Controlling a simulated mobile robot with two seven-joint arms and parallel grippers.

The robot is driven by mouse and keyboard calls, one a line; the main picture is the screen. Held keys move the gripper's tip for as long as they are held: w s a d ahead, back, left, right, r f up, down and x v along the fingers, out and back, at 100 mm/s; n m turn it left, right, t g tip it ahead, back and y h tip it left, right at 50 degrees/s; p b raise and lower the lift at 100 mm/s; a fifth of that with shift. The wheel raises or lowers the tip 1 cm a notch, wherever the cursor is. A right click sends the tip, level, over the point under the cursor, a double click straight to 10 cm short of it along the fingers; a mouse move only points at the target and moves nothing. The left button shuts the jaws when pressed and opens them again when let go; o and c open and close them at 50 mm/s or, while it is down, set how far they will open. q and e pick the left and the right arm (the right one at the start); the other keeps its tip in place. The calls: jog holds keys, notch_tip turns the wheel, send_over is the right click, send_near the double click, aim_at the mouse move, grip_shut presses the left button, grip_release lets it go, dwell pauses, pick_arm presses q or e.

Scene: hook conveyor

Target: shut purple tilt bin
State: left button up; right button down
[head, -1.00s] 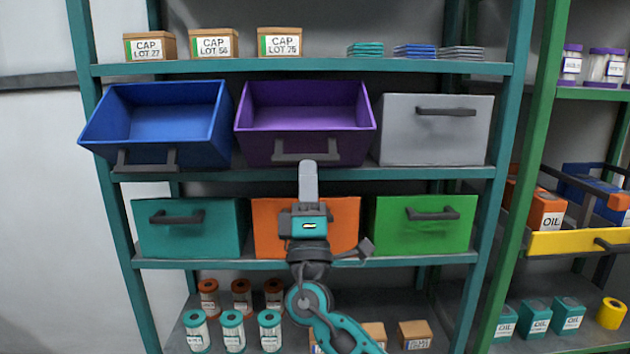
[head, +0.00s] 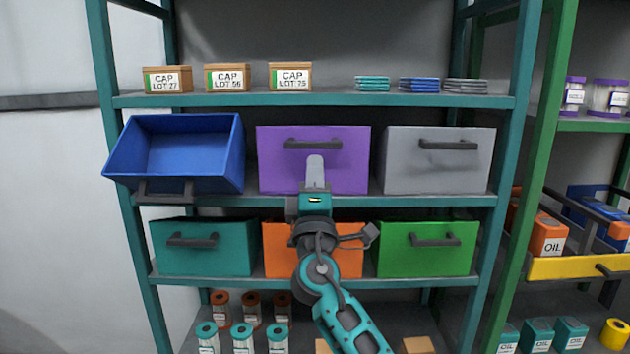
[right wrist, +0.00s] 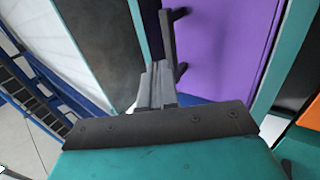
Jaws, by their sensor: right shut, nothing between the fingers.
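The purple tilt bin (head: 345,172) is upright in the middle of the upper bin row, its front face flush with the grey bin beside it and its dark handle (head: 313,144) near the top. It is shut. My right gripper (head: 315,160) is shut and empty, its fingers in front of the purple face just below the handle. In the right wrist view the fingers (right wrist: 157,85) are close to the purple face (right wrist: 225,45) and its handle; whether they touch cannot be told. My left gripper is not in view.
The blue bin (head: 180,152) to the left is tilted open. The grey bin (head: 440,175), teal bin (head: 205,258), orange bin (head: 345,265) and green bin (head: 425,262) are shut. Cap boxes (head: 228,78) stand on the shelf above. A yellow-fronted rack (head: 570,268) is at right.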

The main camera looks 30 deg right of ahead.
aim_at(315, 147)
jog(key=shift+r+b+x, duration=0.15)
jog(key=shift+b+x, duration=0.15)
jog(key=shift+x, duration=0.95)
jog(key=shift+r+b+x, duration=0.15)
jog(key=shift+b+x, duration=0.1)
jog(key=shift+x, duration=0.95)
jog(key=shift+s+r, duration=0.1)
